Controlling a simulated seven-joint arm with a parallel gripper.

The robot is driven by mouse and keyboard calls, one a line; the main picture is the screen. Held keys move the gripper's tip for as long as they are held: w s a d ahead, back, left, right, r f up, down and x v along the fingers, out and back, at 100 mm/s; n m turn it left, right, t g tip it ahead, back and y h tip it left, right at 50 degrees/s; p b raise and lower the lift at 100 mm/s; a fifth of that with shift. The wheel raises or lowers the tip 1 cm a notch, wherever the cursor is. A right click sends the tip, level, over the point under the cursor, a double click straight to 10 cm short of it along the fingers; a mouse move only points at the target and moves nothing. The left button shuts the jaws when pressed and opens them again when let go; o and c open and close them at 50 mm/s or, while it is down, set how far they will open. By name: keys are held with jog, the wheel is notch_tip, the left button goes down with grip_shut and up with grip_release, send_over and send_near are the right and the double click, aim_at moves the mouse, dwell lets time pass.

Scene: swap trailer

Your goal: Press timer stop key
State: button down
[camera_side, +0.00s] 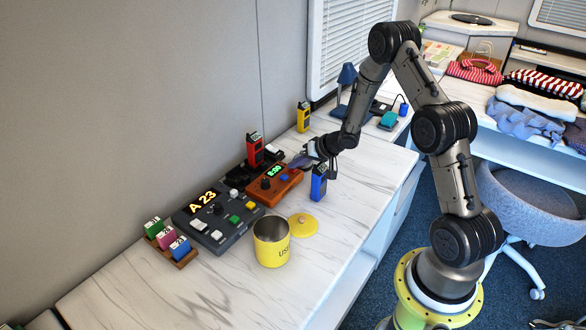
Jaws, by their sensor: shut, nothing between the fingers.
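The timer (270,194) is an orange box with a lit green display reading about 8:00, on the white marble-look counter. A black knob (266,184) and a small blue key (284,177) show on its top. My gripper (298,161) is shut and empty, at the timer's right end in the side view. I cannot tell whether its fingertips touch the timer. They and the wrist may hide part of that end, and I cannot make out a stop label.
A dark panel (213,232) reading A 23 stands left of the timer. A red radio (255,150) is behind it, a blue radio (318,184) to the right. A yellow can (270,255) and its lid (303,225) stand in front. The counter's front right is clear.

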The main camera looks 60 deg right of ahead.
jog(key=shift+s+a, duration=0.1)
jog(key=shift+r, duration=0.95)
notch_tip(320, 180, up, 5)
dwell(0.8)
